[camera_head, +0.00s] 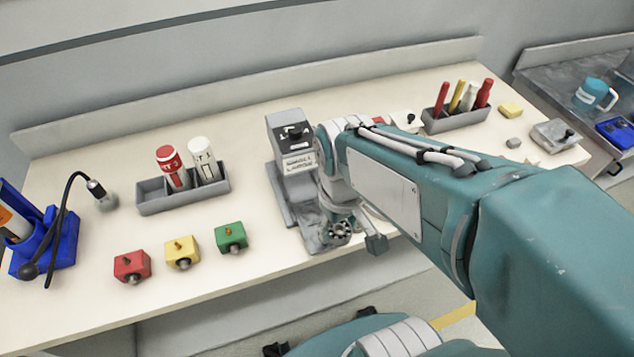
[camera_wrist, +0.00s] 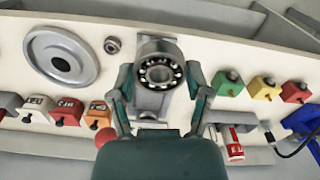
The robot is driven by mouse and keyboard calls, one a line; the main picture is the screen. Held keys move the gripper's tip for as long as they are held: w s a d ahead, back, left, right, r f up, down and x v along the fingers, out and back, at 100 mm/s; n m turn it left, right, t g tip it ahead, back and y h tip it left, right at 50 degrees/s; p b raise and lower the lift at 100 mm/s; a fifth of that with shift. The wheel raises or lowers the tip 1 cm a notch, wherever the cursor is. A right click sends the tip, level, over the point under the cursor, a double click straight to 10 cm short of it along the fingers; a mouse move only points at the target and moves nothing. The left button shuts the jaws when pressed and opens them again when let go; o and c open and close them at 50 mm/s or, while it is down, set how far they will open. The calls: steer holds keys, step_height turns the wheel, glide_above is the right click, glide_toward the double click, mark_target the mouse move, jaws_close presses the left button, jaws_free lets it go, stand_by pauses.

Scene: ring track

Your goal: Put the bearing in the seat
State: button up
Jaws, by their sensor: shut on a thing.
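The bearing (camera_wrist: 160,74) is a steel ring with dark gaps between its balls. It sits between the two fingers of my gripper (camera_wrist: 159,80), which is shut on it. In the head view the bearing (camera_head: 342,231) shows low under my gripper (camera_head: 345,222), over the front part of the grey press (camera_head: 288,135) base. In the wrist view grey metal of the press (camera_wrist: 152,103) lies behind the bearing. I cannot make out the seat, and I cannot tell whether the bearing touches anything below.
Red (camera_head: 132,266), yellow (camera_head: 182,252) and green (camera_head: 231,237) blocks with knobs stand left of the press. A grey tray (camera_head: 155,196) holds two bottles behind them. A large grey disc (camera_wrist: 62,57) and a small ring (camera_wrist: 112,45) show in the wrist view. My arm hides the bench's right-middle.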

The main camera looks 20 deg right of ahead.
steer(key=shift+w+d+f, duration=0.1)
steer(key=shift+w+d, duration=0.05)
steer(key=shift+w, duration=0.2)
steer(key=w+f, duration=0.4)
steer(key=w, duration=0.4)
glide_above(311, 212)
step_height(311, 212, down, 6)
steer(key=shift+r, duration=0.2)
steer(key=shift+f, duration=1.55)
steer(key=shift+f, duration=0.1)
steer(key=o, duration=1.3)
steer(key=shift+c, duration=0.2)
